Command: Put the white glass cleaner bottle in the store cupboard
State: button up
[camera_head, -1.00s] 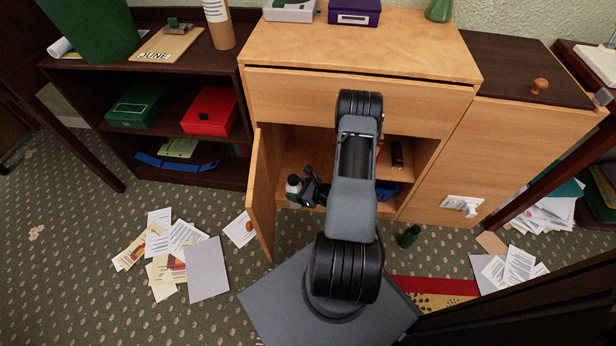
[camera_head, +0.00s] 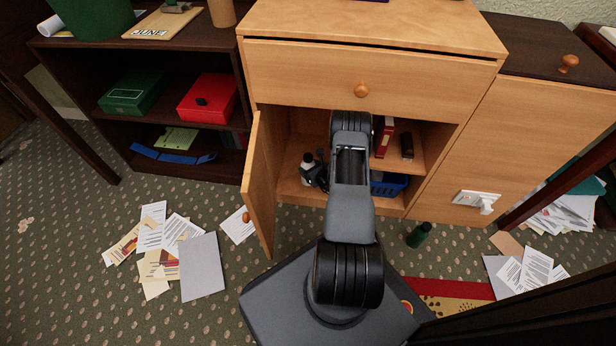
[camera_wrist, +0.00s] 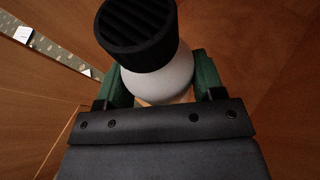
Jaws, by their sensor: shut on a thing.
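The white glass cleaner bottle (camera_head: 307,161) has a black ribbed cap and is inside the open store cupboard (camera_head: 290,191), at its left side. In the wrist view the white bottle (camera_wrist: 163,80) sits between the green fingers of my gripper (camera_wrist: 160,88), which is shut on it. In the head view my gripper (camera_head: 318,172) is partly hidden by my arm. The bottle's base is hidden, so I cannot tell whether it touches the cupboard floor. The cupboard door (camera_head: 259,185) stands open on the left.
A blue basket (camera_head: 388,185), a red binder (camera_head: 383,138) and a dark object (camera_head: 406,145) are at the cupboard's right. A drawer (camera_head: 340,85) is above the opening. A green bottle (camera_head: 419,235) stands on the floor in front. Papers (camera_head: 165,245) lie on the left floor.

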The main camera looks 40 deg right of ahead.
jog(key=shift+w+d+f+b, duration=0.2)
jog(key=shift+w+f+b, duration=0.1)
jog(key=shift+w+f, duration=0.25)
jog(key=shift+w+d+f+b, duration=0.15)
jog(key=shift+w+f+b, duration=0.2)
jog(key=shift+f, duration=0.3)
jog(key=shift+w+f+b, duration=0.2)
jog(key=shift+f+b, duration=0.5)
jog(key=shift+f, duration=0.9)
jog(key=shift+f, duration=0.15)
jog(key=o, duration=1.1)
jog(key=shift+o, duration=0.2)
jog(key=shift+s+r, duration=0.1)
jog(key=shift+r, duration=0.15)
jog(key=p+v, duration=0.3)
jog(key=v, duration=0.4)
jog(key=shift+s+p, duration=0.2)
jog(key=shift+p, duration=0.1)
